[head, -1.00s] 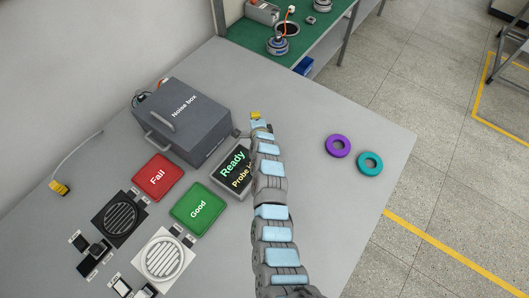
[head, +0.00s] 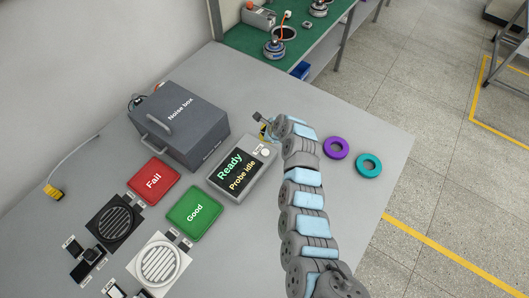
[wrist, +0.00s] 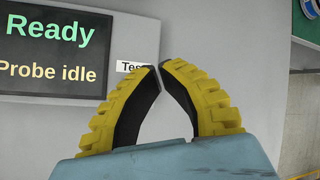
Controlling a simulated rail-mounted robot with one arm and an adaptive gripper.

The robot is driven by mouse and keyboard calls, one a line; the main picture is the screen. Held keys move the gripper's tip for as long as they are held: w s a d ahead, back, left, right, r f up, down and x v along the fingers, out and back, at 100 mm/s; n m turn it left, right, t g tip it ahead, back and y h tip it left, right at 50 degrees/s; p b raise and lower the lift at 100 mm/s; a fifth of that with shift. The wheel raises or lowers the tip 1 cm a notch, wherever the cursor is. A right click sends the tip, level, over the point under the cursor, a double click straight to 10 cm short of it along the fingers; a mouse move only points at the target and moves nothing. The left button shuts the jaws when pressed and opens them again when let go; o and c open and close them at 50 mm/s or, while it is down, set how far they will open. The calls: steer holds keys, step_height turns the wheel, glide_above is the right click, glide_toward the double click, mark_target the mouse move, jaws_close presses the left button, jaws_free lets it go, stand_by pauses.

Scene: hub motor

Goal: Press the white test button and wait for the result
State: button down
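The grey tester (head: 244,181) lies on the table in the head view, its dark screen reading "Ready" and "Probe idle". The round white test button (head: 265,152) shows at its upper right corner, beside a small white label. My gripper (head: 264,124) is just beyond that corner, partly hidden by my wrist. In the wrist view my gripper's yellow fingers (wrist: 162,70) have their tips almost together, with nothing between them. They cover the end of the "Test" label (wrist: 130,66), and the button is not visible there. I cannot tell the tips' height above the tester.
The noise box (head: 181,126) stands left of the tester. The red Fail pad (head: 153,182) and green Good pad (head: 194,211) lie nearby. A purple ring (head: 336,148) and a teal ring (head: 369,164) lie right of my arm. Table around the rings is clear.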

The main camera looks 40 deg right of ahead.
mark_target(264, 149)
steer(key=shift+f, duration=0.1)
steer(key=shift+f+b, duration=2.95)
steer(key=shift+f, duration=1.4)
steer(key=shift+f, duration=0.1)
steer(key=shift+f, duration=0.3)
steer(key=shift+f+b, duration=0.45)
steer(key=shift+b, duration=0.05)
steer(key=shift+r+p, duration=0.85)
steer(key=shift+r, duration=0.05)
steer(key=shift+r+p, duration=2)
steer(key=shift+r, duration=0.5)
